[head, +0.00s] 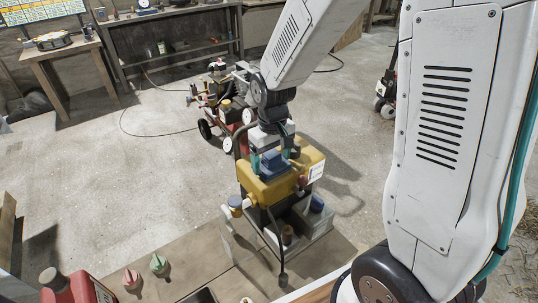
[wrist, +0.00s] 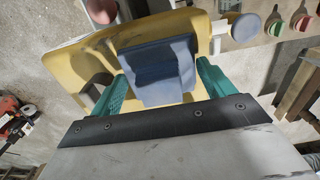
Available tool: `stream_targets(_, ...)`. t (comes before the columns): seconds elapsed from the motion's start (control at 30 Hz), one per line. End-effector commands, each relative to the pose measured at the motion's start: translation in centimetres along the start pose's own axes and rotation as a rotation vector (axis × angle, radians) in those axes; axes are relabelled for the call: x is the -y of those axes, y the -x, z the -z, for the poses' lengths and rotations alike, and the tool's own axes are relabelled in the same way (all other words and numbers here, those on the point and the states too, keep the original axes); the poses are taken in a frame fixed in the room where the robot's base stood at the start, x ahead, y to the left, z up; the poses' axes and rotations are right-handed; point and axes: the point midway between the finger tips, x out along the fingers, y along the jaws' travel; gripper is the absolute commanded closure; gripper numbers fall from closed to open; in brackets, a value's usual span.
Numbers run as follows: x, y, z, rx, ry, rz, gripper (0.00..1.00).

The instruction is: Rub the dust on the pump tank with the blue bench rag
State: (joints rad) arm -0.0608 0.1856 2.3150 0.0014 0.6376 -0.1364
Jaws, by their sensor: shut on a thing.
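The blue bench rag (wrist: 155,66) is a folded blue block between the teal fingers of my gripper (wrist: 160,90). My gripper is shut on the rag and holds it over the tank's face. In the head view the rag (head: 272,163) is at the tank's top. I cannot tell whether the rag touches the tank.
A red machine (head: 222,95) stands behind the cart. A workbench (head: 170,47) and a wooden table (head: 66,62) stand at the back left. A red container (head: 70,288) and red and green knobs (head: 158,263) are at the front left. The concrete floor left of the cart is mostly clear.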

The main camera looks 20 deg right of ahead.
Motion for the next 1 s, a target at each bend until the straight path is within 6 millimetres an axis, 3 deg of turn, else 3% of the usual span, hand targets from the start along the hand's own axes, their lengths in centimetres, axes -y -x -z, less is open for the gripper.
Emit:
stream_targets(0.17,0.0,-0.2,-0.2,0.009,0.0,0.001,0.37)
stream_targets(0.8,0.0,0.2,2.8,0.004,0.0,0.0,0.37)
stream_targets(1.0,0.0,0.2,2.4,0.004,0.0,0.001,0.37)
